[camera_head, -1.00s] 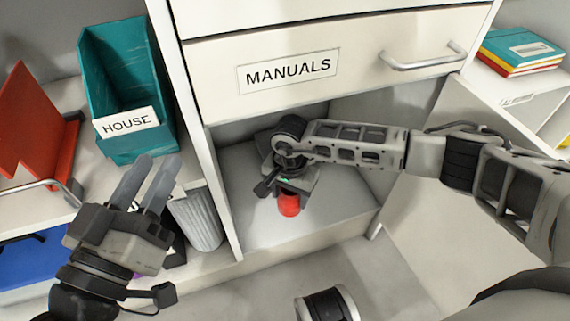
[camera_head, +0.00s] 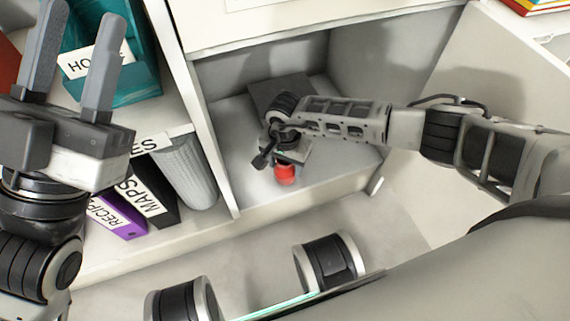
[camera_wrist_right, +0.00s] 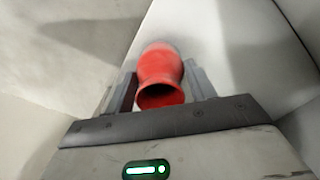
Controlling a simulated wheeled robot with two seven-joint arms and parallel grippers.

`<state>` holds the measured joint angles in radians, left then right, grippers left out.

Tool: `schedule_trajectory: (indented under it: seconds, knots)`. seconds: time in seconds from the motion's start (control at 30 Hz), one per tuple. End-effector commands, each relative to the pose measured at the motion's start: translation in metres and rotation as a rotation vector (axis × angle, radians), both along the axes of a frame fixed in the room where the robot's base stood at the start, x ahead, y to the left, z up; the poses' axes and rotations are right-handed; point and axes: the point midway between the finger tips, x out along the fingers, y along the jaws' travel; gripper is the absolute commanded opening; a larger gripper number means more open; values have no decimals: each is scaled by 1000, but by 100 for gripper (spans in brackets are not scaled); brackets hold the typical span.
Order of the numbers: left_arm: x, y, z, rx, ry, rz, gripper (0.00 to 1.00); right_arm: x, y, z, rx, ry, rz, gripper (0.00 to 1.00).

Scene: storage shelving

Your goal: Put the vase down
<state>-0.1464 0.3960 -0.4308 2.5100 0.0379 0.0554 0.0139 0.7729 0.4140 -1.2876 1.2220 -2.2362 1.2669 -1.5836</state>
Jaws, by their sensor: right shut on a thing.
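The red vase (camera_head: 285,174) shows just beyond my right gripper in the head view, inside the open lower compartment (camera_head: 236,140). In the right wrist view the vase (camera_wrist_right: 161,72) sits between the two fingers with its open mouth toward the camera. My right gripper (camera_wrist_right: 161,88) is shut on it. Whether the vase's base touches the compartment floor cannot be told. My left gripper (camera_head: 68,60) is at the upper left in the head view, its two fingers apart and empty, in front of the side shelf.
A dark flat object (camera_head: 283,92) lies at the back of the compartment. A teal bin (camera_head: 137,80), a ribbed grey cylinder (camera_head: 187,175) and binders (camera_head: 150,196) stand on the left shelf. The compartment's side wall (camera_head: 205,140) separates them. Compartment floor to the left of the vase is clear.

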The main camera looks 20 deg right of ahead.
Motion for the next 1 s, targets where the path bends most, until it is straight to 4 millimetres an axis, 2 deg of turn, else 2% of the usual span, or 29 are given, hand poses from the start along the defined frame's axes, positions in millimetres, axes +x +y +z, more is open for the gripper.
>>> schedule_trajectory:
  seconds: [0.27,0.3,0.37,0.63,0.73,0.87,1.0]
  knots:
    - [0,0,0,-1,4,0,36,1,0,-2,1,-1,0,28]
    - [0,0,0,-1,4,0,36,0,0,-2,1,-1,0,63]
    - [0,0,0,-1,4,0,36,0,0,-2,1,-1,0,77]
    - [0,0,0,-2,5,-1,36,0,0,-1,1,-1,0,77]
    - [0,0,3,-2,3,-2,36,0,0,4,1,-1,0,77]
    - [11,3,-13,-43,197,-5,36,1,0,21,0,-1,0,77]
    - [18,3,-42,-107,489,-29,36,1,0,47,1,-2,0,77]
